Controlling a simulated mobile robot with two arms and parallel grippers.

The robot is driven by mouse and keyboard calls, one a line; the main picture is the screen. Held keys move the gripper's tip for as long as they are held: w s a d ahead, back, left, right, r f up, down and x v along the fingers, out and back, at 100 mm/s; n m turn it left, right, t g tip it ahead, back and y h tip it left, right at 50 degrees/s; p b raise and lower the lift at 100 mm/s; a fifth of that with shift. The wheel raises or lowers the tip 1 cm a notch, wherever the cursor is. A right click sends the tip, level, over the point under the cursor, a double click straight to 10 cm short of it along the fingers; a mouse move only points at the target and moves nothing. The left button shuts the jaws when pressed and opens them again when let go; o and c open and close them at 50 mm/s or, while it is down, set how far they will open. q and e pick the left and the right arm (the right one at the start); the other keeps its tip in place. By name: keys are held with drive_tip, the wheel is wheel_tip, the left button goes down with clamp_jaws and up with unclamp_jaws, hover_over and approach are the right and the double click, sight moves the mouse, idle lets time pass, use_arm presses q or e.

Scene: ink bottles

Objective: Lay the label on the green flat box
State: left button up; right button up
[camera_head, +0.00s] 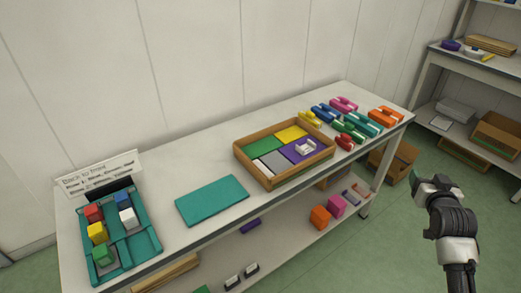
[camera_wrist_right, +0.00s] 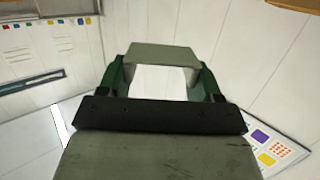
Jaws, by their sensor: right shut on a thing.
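The green flat box (camera_head: 264,146) lies in the back left compartment of a wooden tray (camera_head: 287,178) on the table, its top bare. My right gripper (camera_head: 432,183) is raised at the right of the head view, well apart from the tray. In the right wrist view its green fingers (camera_wrist_right: 162,78) are shut on a pale grey-white piece (camera_wrist_right: 160,53) that spans between them. I cannot tell for sure whether this piece is the label; no writing shows on it. My left gripper is not in view.
Yellow (camera_head: 291,134), grey (camera_head: 273,162) and purple (camera_head: 297,154) flat pieces share the tray; a small white object (camera_head: 306,146) sits on the purple one. A teal mat (camera_head: 212,200) and a teal rack (camera_head: 137,250) of coloured blocks lie left. Several coloured items stand right.

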drive_tip(key=s+a+n+y, duration=0.1)
drive_tip(key=s+a+y, duration=0.1)
drive_tip(key=s+a, duration=0.7)
drive_tip(key=s+a+n+y, duration=0.1)
drive_tip(key=s+a, duration=0.8)
drive_tip(key=a, duration=0.6)
drive_tip(key=shift+s+f+n+y, duration=0.3)
drive_tip(key=shift+f+n+y, duration=0.1)
